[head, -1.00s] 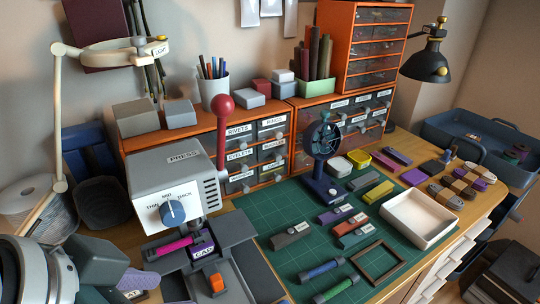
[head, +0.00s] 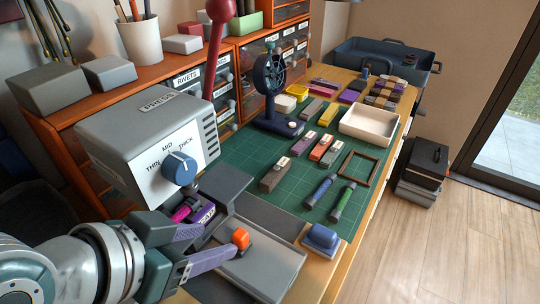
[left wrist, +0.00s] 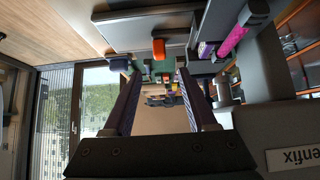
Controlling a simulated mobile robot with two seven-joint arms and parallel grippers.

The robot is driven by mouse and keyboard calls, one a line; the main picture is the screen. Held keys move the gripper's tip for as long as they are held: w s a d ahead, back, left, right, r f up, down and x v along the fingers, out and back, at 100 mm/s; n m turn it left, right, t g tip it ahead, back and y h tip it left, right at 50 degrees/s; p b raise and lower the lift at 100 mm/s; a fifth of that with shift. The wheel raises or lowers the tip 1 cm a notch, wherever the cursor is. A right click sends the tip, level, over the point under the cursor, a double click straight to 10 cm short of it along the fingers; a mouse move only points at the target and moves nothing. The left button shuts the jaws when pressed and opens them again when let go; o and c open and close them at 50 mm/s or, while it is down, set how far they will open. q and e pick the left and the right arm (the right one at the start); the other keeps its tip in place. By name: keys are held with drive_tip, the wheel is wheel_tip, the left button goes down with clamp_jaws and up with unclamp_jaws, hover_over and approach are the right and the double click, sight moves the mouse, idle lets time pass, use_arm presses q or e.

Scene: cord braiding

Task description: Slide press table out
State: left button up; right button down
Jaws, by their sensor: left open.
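The grey press (head: 150,125) stands at the left with a dial and a red-knobbed lever. The press table, a grey plate (head: 262,262), lies low in front of it and carries an orange knob (head: 241,238). A magenta rod (head: 183,212) and a purple block labelled CAP (head: 206,217) sit under the press head. My left gripper (head: 219,240) is open and empty, its fingertips close to the orange knob. In the left wrist view the knob (left wrist: 159,48) shows just beyond and between the fingertips (left wrist: 160,72); contact cannot be told. My right gripper is not in view.
A blue block (head: 320,240) stands right of the press table near the table edge. The green mat (head: 292,203) holds several labelled blocks, two rods and a frame (head: 358,168). A dark blue hand-wheel stand (head: 268,85) and a white tray (head: 370,123) stand farther back.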

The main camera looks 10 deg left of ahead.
sight(240, 233)
use_arm(q)
drive_tip(key=b+x, duration=0.3)
drive_tip(key=x, duration=0.6)
drive_tip(key=shift+w+d+f+b, duration=0.1)
drive_tip(key=shift+b, duration=0.2)
drive_tip(key=shift+c, duration=0.3)
clamp_jaws()
